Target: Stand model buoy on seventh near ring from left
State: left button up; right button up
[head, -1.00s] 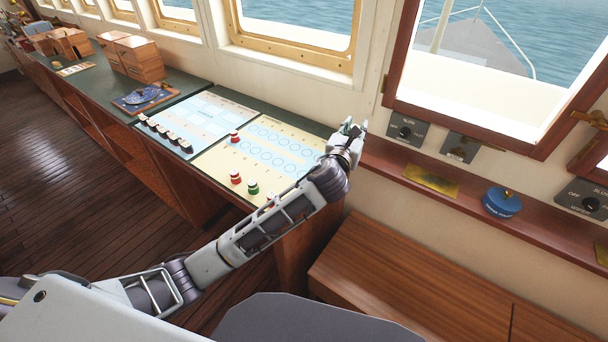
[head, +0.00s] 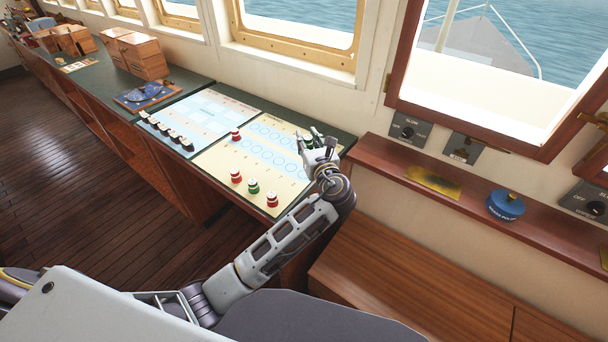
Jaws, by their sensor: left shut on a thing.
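A cream chart (head: 222,160) with two rows of blue rings lies on the dark green counter. My left gripper (head: 312,139) is over the right end of the chart, shut on a small, mostly hidden thing that looks like a green model buoy (head: 307,140). The right ends of the ring rows are partly covered by the gripper, and I cannot tell its height above them. A red buoy (head: 235,135) stands near the rows' left end. A red buoy (head: 236,175), a green buoy (head: 253,187) and another red buoy (head: 272,199) stand along the near edge. My right gripper is not in view.
A blue chart (head: 205,115) with several dark and white pieces (head: 165,133) lies left of the cream chart. Wooden boxes (head: 138,55) stand farther left. A wooden ledge at right holds a blue round object (head: 505,205) and a brass plate (head: 433,182).

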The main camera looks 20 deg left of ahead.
pick_arm(q)
jog(key=shift+s+a+f+n+g+y, duration=0.3)
jog(key=shift+s+a, duration=0.05)
jog(key=shift+a, duration=0.2)
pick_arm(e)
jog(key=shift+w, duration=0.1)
pick_arm(q)
send_over(304, 174)
jog(key=shift+f, duration=3.15)
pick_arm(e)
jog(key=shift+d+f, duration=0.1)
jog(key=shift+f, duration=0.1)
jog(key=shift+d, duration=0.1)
pick_arm(q)
jog(key=shift+f+b, duration=0.35)
jog(key=shift+f, duration=1.5)
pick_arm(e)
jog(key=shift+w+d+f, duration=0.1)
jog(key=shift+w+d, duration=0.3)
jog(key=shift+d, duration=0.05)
